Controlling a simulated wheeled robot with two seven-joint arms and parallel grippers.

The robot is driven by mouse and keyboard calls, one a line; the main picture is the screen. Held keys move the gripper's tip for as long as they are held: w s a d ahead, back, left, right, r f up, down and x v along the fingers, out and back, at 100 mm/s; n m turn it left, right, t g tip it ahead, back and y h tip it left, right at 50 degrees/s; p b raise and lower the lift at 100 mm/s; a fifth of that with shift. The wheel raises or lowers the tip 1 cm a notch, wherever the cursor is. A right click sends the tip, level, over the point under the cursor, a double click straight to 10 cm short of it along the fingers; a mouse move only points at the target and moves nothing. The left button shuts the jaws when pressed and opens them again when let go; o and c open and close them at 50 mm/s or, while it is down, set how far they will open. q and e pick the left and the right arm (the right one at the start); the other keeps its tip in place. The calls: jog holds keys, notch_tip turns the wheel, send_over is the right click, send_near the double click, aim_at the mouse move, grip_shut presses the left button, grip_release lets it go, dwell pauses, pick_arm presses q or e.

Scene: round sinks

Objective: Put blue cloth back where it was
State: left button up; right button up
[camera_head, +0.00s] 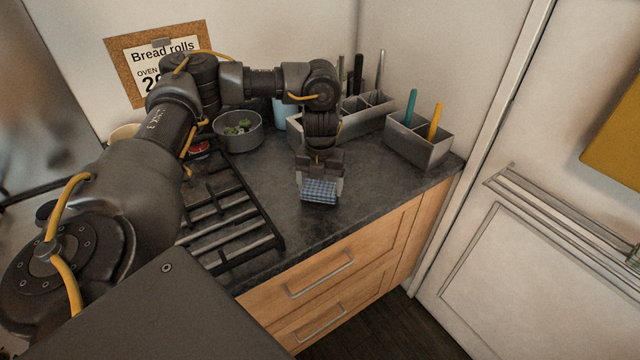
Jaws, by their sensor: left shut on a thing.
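The blue checked cloth (319,191) is between the fingers of my left gripper (319,184), over the front part of the dark countertop. The gripper points down and is shut on the cloth, which looks folded small. Whether the cloth touches the counter or hangs just above it, I cannot tell. My left arm reaches in from the left across the counter and hides part of what stands behind it. My right gripper is not in view.
A black rack (232,222) lies left of the cloth. A grey bowl (238,131) with greens stands behind. A grey divided holder (370,115) and a grey box (421,147) with teal and yellow handles stand at the back right. Bare counter (365,195) lies right of the cloth.

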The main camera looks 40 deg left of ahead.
pick_arm(q)
jog(key=shift+f+b, duration=0.3)
jog(key=shift+f, duration=0.3)
jog(key=o, duration=1)
jog(key=shift+c, duration=0.2)
notch_tip(320, 180, up, 11)
jog(key=p, duration=0.1)
jog(key=shift+f, duration=0.1)
